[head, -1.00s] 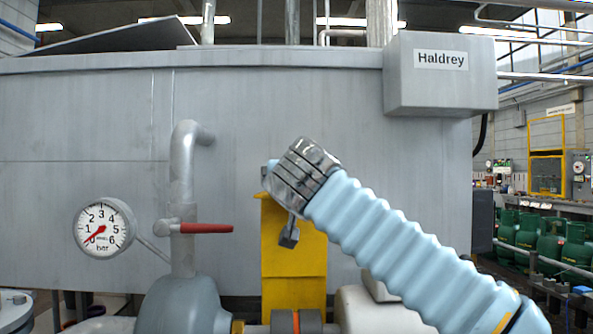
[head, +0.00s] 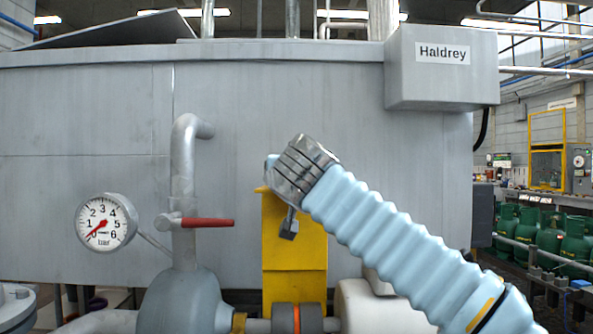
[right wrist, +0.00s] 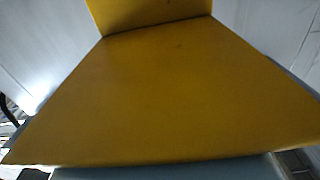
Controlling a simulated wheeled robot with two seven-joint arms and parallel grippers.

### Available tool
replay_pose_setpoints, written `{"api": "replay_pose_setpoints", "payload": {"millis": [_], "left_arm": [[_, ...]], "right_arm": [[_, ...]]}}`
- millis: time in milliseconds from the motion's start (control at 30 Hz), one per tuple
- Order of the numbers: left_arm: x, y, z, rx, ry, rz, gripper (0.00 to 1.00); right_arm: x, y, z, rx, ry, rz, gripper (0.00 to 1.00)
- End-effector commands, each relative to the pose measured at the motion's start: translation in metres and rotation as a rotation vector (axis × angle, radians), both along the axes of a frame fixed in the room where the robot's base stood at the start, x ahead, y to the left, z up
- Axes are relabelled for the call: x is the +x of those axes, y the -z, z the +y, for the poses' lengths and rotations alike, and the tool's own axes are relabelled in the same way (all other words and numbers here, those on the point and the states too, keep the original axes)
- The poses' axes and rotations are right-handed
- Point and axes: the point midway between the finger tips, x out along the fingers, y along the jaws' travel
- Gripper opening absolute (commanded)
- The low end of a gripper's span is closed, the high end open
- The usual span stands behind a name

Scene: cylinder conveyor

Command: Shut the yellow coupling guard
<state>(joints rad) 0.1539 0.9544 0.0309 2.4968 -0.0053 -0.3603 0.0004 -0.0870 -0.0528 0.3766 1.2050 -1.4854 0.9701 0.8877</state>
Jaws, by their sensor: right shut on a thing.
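The yellow coupling guard (head: 295,247) stands upright, raised behind the shaft coupling (head: 297,318), whose orange and dark bands show uncovered at the bottom of the head view. My right gripper (head: 271,172) is at the guard's top edge, shut on the guard; its fingertips are mostly hidden behind the metal wrist. In the right wrist view the guard's yellow plate (right wrist: 170,95) fills most of the picture, with a bend near the top. My left gripper is not in view.
A pressure gauge (head: 106,221) and a pipe with a red lever (head: 207,222) stand left of the guard, above a grey pump casing (head: 182,303). A cream rounded housing (head: 375,310) is right of the coupling. A large grey tank (head: 90,120) closes off the back.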

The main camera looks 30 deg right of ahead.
Motion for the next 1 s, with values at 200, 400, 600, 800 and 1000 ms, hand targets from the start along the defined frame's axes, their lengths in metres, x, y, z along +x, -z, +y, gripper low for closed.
{"api": "replay_pose_setpoints", "payload": {"millis": [200,400,600,800,1000], "left_arm": [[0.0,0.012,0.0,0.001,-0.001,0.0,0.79],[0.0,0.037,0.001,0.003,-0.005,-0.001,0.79],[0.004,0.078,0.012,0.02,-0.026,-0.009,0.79],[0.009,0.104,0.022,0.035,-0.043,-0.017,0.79],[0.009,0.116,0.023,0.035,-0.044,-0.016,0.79]], "right_arm": [[-0.011,0.007,0.004,0.002,0.006,0.001,0.29],[-0.032,0.021,0.017,0.002,0.006,0.001,0.29],[-0.058,0.043,0.031,-0.041,0.009,-0.063,0.29],[-0.077,0.056,0.043,-0.063,0.009,-0.105,0.29],[-0.089,0.067,0.051,-0.063,0.01,-0.101,0.29]]}}
